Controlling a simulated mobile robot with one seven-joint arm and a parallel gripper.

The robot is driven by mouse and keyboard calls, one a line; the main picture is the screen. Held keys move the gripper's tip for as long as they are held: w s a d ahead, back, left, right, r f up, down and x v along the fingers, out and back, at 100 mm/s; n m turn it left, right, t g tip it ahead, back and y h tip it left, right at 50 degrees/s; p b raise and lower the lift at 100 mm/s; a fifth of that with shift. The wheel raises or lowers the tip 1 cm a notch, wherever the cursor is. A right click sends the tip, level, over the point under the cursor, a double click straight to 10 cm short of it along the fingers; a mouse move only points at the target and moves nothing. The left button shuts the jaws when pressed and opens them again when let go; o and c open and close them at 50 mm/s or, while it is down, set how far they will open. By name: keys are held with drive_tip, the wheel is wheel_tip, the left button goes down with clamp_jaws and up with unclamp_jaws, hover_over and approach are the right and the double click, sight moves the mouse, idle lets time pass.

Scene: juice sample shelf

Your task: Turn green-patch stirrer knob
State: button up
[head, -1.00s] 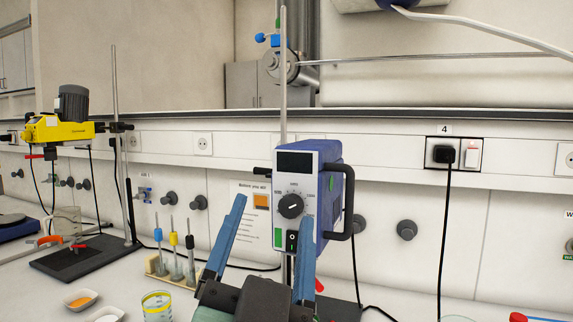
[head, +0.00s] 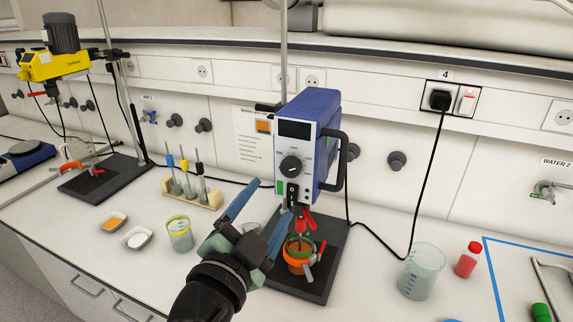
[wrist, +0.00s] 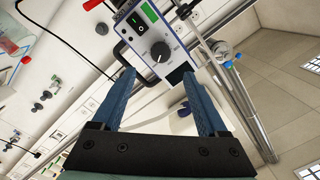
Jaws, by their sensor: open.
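The stirrer (head: 317,150) is a blue box with a pale front, clamped upright on a rod. Its front carries a dark display, a round black knob (head: 291,166) with a white pointer line, a green patch (head: 280,187) and a black switch. My gripper (head: 276,199) is open and empty, in front of the stirrer and lower left of the knob in the head view. In the wrist view the knob (wrist: 160,52) shows beyond the gap between the blue fingers (wrist: 158,75), apart from them. The green patch (wrist: 150,12) shows near the top edge.
Below the stirrer, a beaker of orange liquid (head: 298,262) stands over a dark base plate (head: 325,270), close to my gripper. A beaker (head: 420,272) and a red bottle (head: 467,260) stand right. A yellow stirrer (head: 55,62), a tube rack (head: 205,197) and a yellow-banded beaker (head: 180,235) are left.

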sight(289, 171)
drive_tip(key=p+x, duration=0.3)
drive_tip(key=x, duration=0.6)
drive_tip(key=shift+w, duration=0.35)
drive_tip(key=shift+c, duration=0.3)
clamp_jaws()
